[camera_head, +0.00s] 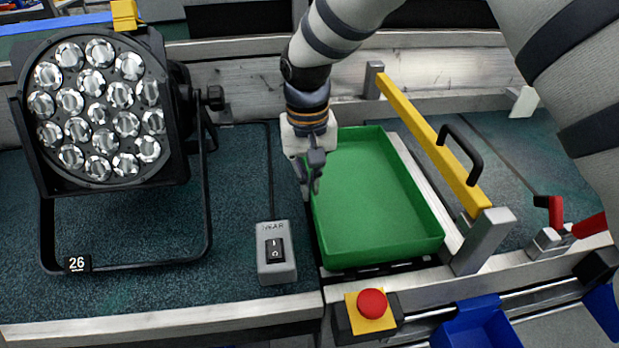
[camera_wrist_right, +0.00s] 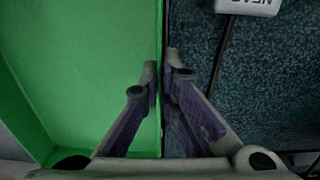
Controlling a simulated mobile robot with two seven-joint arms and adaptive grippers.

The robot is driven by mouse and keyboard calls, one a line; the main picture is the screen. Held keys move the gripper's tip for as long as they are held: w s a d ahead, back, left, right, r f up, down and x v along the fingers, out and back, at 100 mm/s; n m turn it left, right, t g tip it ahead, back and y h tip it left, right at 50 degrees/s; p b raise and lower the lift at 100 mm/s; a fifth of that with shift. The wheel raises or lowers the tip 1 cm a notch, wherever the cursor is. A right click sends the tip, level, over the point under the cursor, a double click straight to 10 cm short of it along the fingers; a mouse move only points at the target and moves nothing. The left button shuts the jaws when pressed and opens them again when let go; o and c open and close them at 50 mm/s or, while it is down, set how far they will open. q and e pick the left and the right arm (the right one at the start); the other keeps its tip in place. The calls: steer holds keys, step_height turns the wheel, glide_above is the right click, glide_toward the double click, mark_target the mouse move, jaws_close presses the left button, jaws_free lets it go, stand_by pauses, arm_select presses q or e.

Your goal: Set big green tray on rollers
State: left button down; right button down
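The big green tray (camera_head: 368,200) is empty and lies flat in the lane left of the yellow bar. It also fills the left of the right wrist view (camera_wrist_right: 75,70). Dark slotted parts, perhaps rollers (camera_head: 385,269), show under its front edge; the tray hides most of them. My right gripper (camera_head: 313,185) points down at the tray's left wall. In the right wrist view its fingers (camera_wrist_right: 163,75) stand on either side of that wall, nearly together, and seem to pinch it. My left gripper is not in view.
A yellow bar (camera_head: 425,130) with a black handle runs along the tray's right. A grey switch box (camera_head: 276,252) is left of it, a red button (camera_head: 372,303) in front. A big lamp (camera_head: 100,105) stands on the left mat. A red-handled clamp (camera_head: 555,225) sits right.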

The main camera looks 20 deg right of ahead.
steer(key=c, duration=1.7)
jaws_free()
step_height(320, 180, up, 12)
steer(key=shift+a, duration=0.15)
